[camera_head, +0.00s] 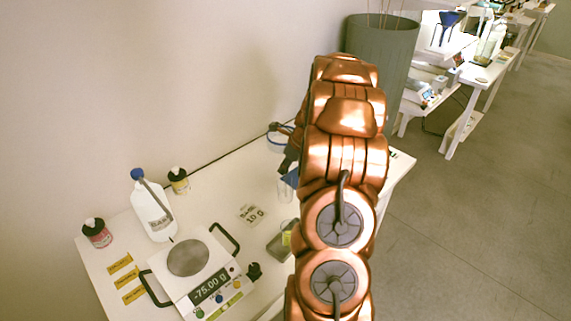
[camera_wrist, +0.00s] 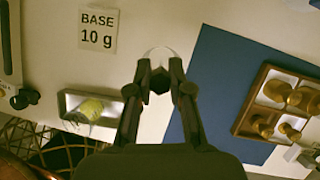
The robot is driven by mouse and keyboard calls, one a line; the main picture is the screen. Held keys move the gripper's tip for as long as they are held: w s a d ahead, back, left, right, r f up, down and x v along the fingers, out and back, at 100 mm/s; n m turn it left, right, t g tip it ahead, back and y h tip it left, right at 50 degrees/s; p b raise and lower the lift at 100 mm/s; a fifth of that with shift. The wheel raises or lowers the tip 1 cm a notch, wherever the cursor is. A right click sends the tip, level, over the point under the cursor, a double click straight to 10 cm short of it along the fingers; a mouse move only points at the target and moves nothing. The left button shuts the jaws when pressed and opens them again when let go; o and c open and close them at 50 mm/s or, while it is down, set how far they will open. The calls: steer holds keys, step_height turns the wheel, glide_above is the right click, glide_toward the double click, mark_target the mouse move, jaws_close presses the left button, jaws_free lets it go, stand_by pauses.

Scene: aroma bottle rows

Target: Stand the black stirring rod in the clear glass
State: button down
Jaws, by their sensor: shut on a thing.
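My gripper (camera_wrist: 160,73) is shut on a dark piece between its fingertips, the black stirring rod (camera_wrist: 160,81), seen nearly end-on in the wrist view. The clear glass (camera_wrist: 159,52) shows as a pale round rim just beyond the fingertips, partly covered by them. In the head view, the clear glass (camera_head: 285,190) stands on the white table, left of my arm. My gripper is mostly hidden behind my copper arm there. I cannot tell whether the rod's lower end is inside the glass or above it.
A blue mat (camera_wrist: 215,75) bears a wooden tray (camera_wrist: 242,118) with brass weights. A grey tray (camera_wrist: 68,106) with a yellow-green item lies left of my gripper. The "BASE 10 g" card (camera_wrist: 98,30) lies flat. A scale (camera_head: 190,270) and bottles stand farther left.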

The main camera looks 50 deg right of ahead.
steer(key=c, duration=1)
jaws_free()
steer(key=v, duration=1.2)
